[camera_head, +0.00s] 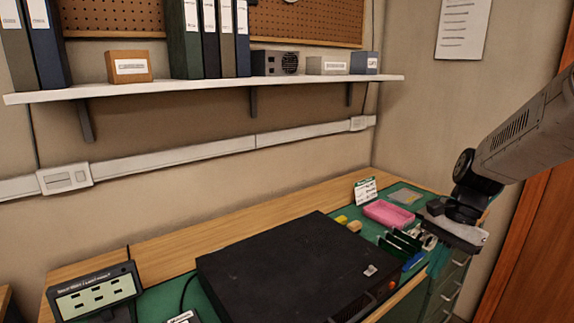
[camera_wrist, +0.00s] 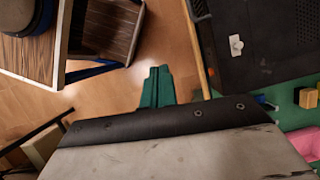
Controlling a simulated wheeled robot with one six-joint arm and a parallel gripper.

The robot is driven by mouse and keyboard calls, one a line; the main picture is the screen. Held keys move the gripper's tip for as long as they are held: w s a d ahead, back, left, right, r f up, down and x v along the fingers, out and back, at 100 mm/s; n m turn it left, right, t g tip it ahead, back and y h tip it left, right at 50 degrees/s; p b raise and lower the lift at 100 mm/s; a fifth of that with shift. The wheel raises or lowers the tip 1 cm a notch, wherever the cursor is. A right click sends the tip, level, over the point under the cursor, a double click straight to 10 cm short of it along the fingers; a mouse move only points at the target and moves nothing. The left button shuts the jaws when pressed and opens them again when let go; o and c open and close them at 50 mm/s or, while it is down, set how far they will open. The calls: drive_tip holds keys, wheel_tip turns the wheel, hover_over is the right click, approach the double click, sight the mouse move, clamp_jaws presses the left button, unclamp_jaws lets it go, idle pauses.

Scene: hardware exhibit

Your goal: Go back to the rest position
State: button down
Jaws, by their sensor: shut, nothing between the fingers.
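My gripper (camera_head: 437,262) hangs at the right in the head view, over the right front part of the workbench. In the wrist view its green fingers (camera_wrist: 157,87) are together, with nothing between them, and point toward the wooden floor beside the bench edge. My arm comes in from the right edge of the head view. In the head view the gripper partly hides the small items behind it.
A black case (camera_head: 290,265) fills the middle of the bench (camera_head: 170,244). A pink tray (camera_head: 388,213) and a dark slotted rack (camera_head: 399,243) stand near the gripper. A shelf (camera_head: 220,88) spans the wall above. Open floor (camera_wrist: 112,88) shows beside the bench.

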drive_tip(key=s+a+r+n+t+h, duration=0.1)
drive_tip(key=s+r+n, duration=0.3)
drive_tip(key=s, duration=0.6)
drive_tip(key=s+a+r+n+t+h, duration=0.2)
drive_tip(key=s+n, duration=0.5)
drive_tip(key=s, duration=0.4)
drive_tip(key=shift+s+a+r+n+h, duration=0.35)
drive_tip(key=shift+a+r, duration=0.2)
drive_tip(key=shift+r, duration=0.55)
